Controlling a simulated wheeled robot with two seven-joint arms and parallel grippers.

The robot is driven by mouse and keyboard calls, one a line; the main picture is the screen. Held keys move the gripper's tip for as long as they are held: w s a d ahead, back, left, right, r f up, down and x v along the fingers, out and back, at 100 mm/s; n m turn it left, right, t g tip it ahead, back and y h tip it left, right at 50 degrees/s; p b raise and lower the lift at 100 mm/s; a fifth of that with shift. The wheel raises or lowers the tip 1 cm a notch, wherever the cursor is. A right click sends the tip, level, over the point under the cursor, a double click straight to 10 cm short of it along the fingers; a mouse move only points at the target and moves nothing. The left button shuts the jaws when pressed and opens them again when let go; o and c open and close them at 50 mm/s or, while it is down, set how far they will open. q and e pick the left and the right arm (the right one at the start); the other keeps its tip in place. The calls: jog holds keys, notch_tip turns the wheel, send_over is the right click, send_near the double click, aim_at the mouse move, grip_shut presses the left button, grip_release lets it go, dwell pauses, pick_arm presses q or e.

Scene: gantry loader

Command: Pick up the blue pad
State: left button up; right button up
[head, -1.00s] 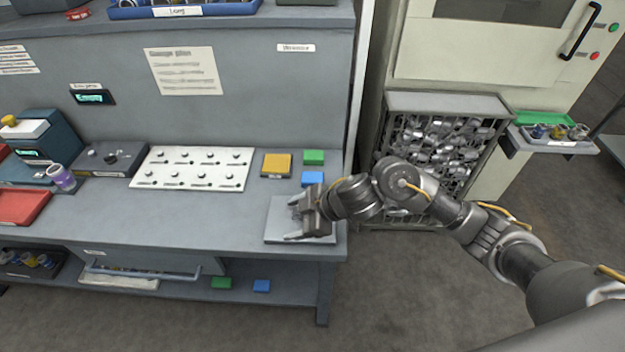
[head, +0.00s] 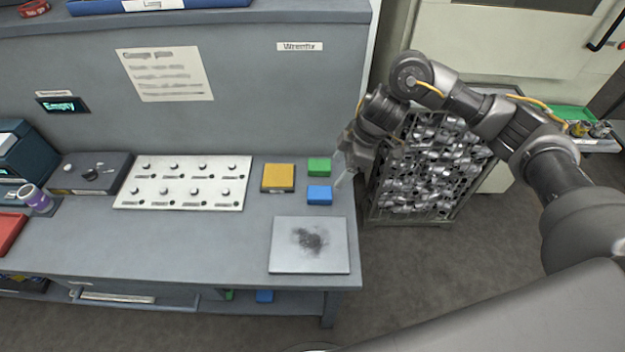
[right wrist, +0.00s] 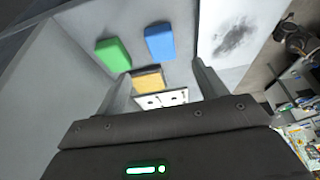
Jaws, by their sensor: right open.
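A blue pad (head: 319,195) lies on the bench top, in front of a green pad (head: 319,167) and right of a yellow pad (head: 278,178). My right gripper (head: 343,168) is at the bench's right edge, just right of the blue and green pads, partly hidden by its own wrist. In the right wrist view the blue pad (right wrist: 159,43) lies ahead, beyond the open fingers of my right gripper (right wrist: 160,85), with nothing between them. The green pad (right wrist: 113,54) is to its left. Another blue pad (head: 264,296) shows on the lower shelf. My left gripper is not in view.
A grey plate (head: 290,262) with a dark smudge lies at the bench's front right. A white board with several knobs (head: 150,196) lies to the left. A wire bin of metal parts (head: 372,215) stands right of the bench.

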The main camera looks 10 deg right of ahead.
send_over(320, 192)
jog(key=d, duration=0.3)
jog(key=f, duration=0.4)
jog(key=shift+s+a+f+p, duration=0.15)
jog(key=shift+a+f+p, duration=0.05)
jog(key=shift+f+p, duration=0.2)
jog(key=shift+f, duration=0.1)
jog(key=shift+a+f, duration=0.1)
jog(key=shift+f, duration=0.05)
jog(key=p+x, duration=0.1)
jog(key=x, duration=0.2)
jog(key=shift+s+a+f+p, duration=0.15)
jog(key=shift+a+f+p, duration=0.1)
jog(key=shift+p, duration=0.1)
jog(key=shift+a+f, duration=0.2)
jog(key=shift+f, duration=0.35)
jog(key=c, duration=1.1)
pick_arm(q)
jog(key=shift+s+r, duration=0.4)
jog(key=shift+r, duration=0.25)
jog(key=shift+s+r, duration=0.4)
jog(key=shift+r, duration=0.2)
pick_arm(e)
jog(key=shift+o, duration=0.2)
